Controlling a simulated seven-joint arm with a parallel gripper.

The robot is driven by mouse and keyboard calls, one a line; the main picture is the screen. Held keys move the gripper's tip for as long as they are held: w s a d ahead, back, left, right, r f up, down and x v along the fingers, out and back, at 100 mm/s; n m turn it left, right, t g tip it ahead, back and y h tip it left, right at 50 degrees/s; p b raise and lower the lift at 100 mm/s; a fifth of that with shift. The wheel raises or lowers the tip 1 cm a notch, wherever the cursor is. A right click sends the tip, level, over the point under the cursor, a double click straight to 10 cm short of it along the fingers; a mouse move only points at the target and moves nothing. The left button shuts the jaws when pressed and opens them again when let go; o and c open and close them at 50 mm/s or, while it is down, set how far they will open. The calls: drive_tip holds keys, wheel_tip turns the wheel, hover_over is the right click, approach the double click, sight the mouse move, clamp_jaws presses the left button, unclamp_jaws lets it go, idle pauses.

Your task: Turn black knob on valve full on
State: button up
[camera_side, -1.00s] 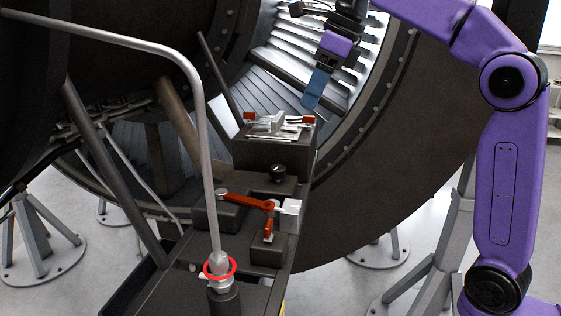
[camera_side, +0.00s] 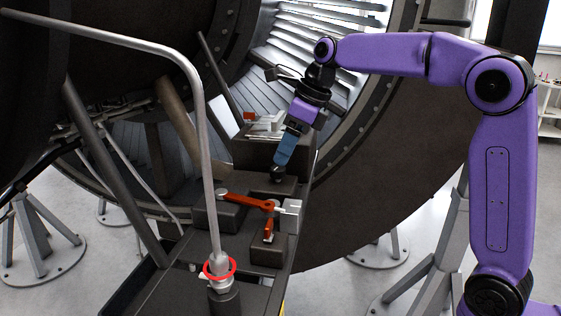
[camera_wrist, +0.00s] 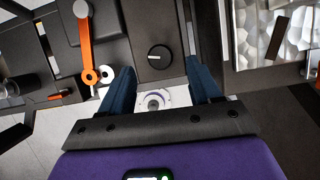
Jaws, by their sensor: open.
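The black knob (camera_wrist: 159,56) sits on top of a dark block (camera_wrist: 151,20). In the wrist view its white pointer line lies roughly level, toward the left. In the side view the knob (camera_side: 277,174) is small and dark, just below the blue fingertips. My gripper (camera_wrist: 159,70) is open. Its two blue fingers show on either side of the knob in the wrist view, apart from it. In the side view my gripper (camera_side: 280,163) comes down tilted over the knob. I cannot tell the exact height gap.
An orange-red lever (camera_side: 248,201) and a smaller red handle (camera_side: 268,230) stand nearer the side camera. A bent grey pipe (camera_side: 207,140) with a red ring (camera_side: 219,268) rises at the front. A taller block (camera_side: 250,150) with metal parts stands behind the knob.

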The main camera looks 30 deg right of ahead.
sight(278, 167)
drive_tip(key=shift+x, duration=2.1)
drive_tip(key=c, duration=1)
